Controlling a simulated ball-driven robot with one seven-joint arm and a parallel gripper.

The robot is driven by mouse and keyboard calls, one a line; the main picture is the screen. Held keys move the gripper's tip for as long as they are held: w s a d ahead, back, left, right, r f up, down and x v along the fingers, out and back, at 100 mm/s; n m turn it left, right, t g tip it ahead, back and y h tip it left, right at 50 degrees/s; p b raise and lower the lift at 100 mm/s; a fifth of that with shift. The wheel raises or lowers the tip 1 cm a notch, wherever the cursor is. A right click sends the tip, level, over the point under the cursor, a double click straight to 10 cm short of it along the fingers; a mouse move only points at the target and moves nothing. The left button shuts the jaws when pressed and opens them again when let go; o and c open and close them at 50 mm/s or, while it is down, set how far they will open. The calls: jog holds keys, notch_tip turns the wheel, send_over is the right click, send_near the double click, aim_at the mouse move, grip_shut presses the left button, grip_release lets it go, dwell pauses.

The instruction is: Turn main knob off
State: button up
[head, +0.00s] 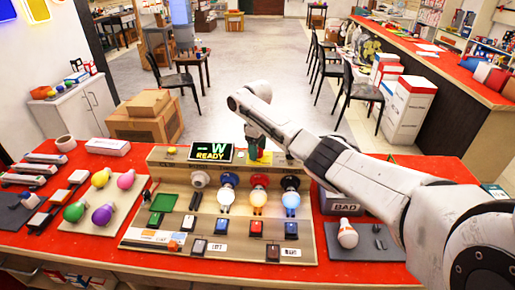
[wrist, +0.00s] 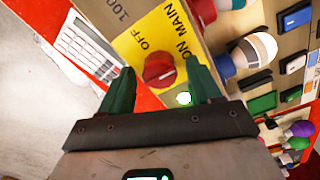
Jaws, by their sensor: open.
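I cannot tell for certain which label the knob points to. My gripper (wrist: 160,78) is open, with one green finger on each side of the knob; whether they touch it is unclear.
The board (head: 150,237) carries several sockets, three with lit bulbs (head: 259,198), plus switches. A display (head: 212,153) reading "-W READY" stands left of my gripper. A BAD box (head: 343,206) stands right, under my arm. A calculator (wrist: 85,48) lies near the left finger.

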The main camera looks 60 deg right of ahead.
jog(key=shift+c, duration=0.3)
jog(key=c, duration=1)
jog(key=shift+o, duration=0.2)
jog(key=n, duration=0.3)
jog(key=shift+a+n, duration=0.1)
jog(key=shift+n, duration=0.2)
jog(key=n, duration=1)
jog(key=shift+n, duration=2.2)
jog(key=shift+r, duration=0.1)
